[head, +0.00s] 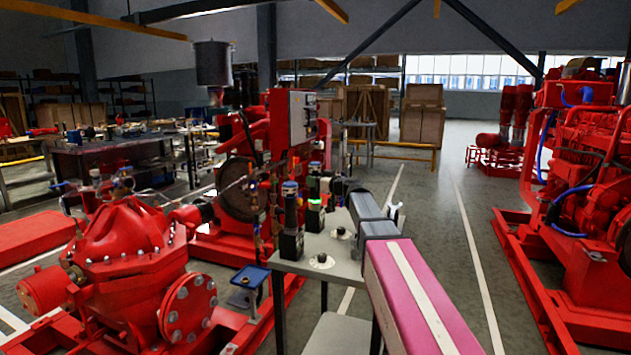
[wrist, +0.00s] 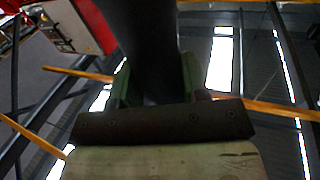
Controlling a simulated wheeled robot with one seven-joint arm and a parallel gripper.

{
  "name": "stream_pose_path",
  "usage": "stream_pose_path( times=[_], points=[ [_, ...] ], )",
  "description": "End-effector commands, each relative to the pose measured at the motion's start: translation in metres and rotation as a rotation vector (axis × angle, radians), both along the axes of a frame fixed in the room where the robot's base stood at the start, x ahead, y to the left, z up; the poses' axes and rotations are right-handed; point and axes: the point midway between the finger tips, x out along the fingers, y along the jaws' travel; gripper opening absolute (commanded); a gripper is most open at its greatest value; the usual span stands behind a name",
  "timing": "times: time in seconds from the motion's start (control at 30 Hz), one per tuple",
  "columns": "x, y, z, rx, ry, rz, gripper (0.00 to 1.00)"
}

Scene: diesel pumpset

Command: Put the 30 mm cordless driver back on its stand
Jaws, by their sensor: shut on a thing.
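My gripper (wrist: 155,82) is shut on a dark rounded body, which I take to be the cordless driver (wrist: 143,35). Its size mark is not visible. In the head view my gripper (head: 332,188) is above the back of a small grey stand (head: 300,268), mostly hidden by my arm and the tools. Two dark drivers with coloured tops stand upright on the stand: a nearer one (head: 291,240) at the left and a farther one (head: 314,218) behind it. The stand also has two pale round seats with dark centres, the nearer (head: 321,261) and the farther (head: 341,233), with nothing on them.
A red pump (head: 120,245) stands close at the left, with a blue-topped tray (head: 250,276) between it and the stand. Red engines stand behind and at the right (head: 590,170). The floor aisle (head: 440,220) right of the stand is clear.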

Motion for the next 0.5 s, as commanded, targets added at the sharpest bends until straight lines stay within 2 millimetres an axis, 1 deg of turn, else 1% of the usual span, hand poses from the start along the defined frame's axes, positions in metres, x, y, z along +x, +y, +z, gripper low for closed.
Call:
stream_pose_path(
  times=[0.5],
  points=[
    [0.0001, 0.0000, -0.0081, 0.001, 0.000, 0.000, 0.00]
  ],
)
